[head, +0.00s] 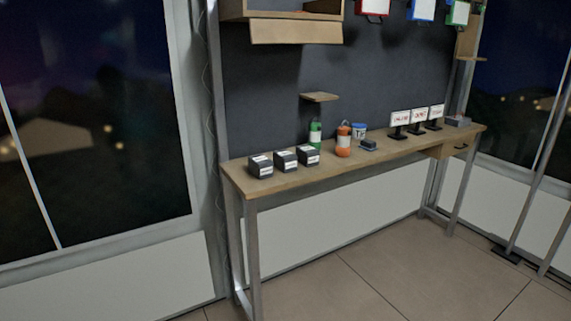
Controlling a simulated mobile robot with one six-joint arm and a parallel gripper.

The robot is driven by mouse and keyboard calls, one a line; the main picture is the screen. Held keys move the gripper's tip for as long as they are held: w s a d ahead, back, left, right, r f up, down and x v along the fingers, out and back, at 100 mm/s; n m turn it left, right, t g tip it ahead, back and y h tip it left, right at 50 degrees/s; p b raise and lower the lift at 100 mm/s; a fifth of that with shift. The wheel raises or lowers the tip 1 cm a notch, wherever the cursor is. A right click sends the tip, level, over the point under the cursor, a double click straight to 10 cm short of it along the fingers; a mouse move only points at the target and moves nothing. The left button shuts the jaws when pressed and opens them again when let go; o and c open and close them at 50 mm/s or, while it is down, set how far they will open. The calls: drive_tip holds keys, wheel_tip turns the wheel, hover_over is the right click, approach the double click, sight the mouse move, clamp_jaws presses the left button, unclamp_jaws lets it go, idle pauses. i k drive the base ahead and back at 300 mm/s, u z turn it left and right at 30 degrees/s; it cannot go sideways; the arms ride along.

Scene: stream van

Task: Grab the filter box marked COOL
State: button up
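Three small dark boxes with white labels stand in a row on the left end of the wooden table: a left box (261,166), a middle box (286,160) and a right box (308,155). They look like the filter boxes. Their label text is too small to read, so I cannot tell which one is marked COOL. My gripper is not in view.
The narrow table (345,170) also holds a green bottle (315,133), an orange bottle (343,140), a blue-and-white tub (359,131) and several small signs (419,122). A small shelf (319,97) juts out above. The tiled floor (375,265) in front is clear.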

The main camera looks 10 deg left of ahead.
sight(284, 159)
drive_tip(key=k, duration=1.3)
drive_tip(key=u, duration=0.1)
drive_tip(key=i, duration=0.55)
drive_tip(key=u, duration=0.55)
drive_tip(key=i, duration=0.8)
drive_tip(key=u, duration=0.65)
drive_tip(key=i, duration=0.75)
drive_tip(key=u, duration=0.2)
